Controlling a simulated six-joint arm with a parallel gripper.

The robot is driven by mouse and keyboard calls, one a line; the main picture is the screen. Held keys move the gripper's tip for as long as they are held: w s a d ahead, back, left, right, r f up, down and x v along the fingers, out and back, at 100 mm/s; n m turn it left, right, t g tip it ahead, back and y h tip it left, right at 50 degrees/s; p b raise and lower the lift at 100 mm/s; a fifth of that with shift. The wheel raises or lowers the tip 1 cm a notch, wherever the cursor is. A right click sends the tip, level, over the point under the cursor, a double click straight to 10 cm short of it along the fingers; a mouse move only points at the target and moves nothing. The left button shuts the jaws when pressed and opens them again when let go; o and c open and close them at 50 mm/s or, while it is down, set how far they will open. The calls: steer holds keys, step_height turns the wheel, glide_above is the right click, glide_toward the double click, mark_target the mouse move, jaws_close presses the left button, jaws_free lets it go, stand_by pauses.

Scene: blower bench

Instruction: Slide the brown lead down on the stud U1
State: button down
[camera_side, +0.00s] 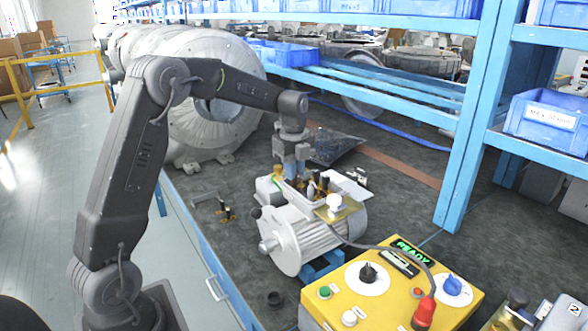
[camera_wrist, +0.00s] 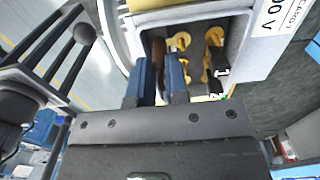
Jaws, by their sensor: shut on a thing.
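My gripper (camera_wrist: 160,88) reaches into the open terminal box (camera_wrist: 255,42) of the grey motor in the wrist view. Its two blue fingers are closed on the brown lead (camera_wrist: 158,48), which shows between and just beyond them. In the side view my gripper (camera_side: 294,165) points down over the box on top of the motor (camera_side: 308,240). I cannot make out the stud U1 or whether the lead's lug is around it; the fingers and box wall hide that spot.
Brass lugs (camera_wrist: 181,41) and other leads crowd the box beside the fingers. A yellow control box (camera_side: 385,295) with a lit READY display stands in front of the motor. A blue shelf post (camera_side: 470,125) rises at the right. Small parts (camera_side: 227,213) lie on the bench at left.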

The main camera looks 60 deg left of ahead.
steer(key=c, duration=1.1)
jaws_free()
steer(key=shift+o, duration=0.2)
steer(key=shift+r, duration=0.1)
step_height(320, 180, up, 14)
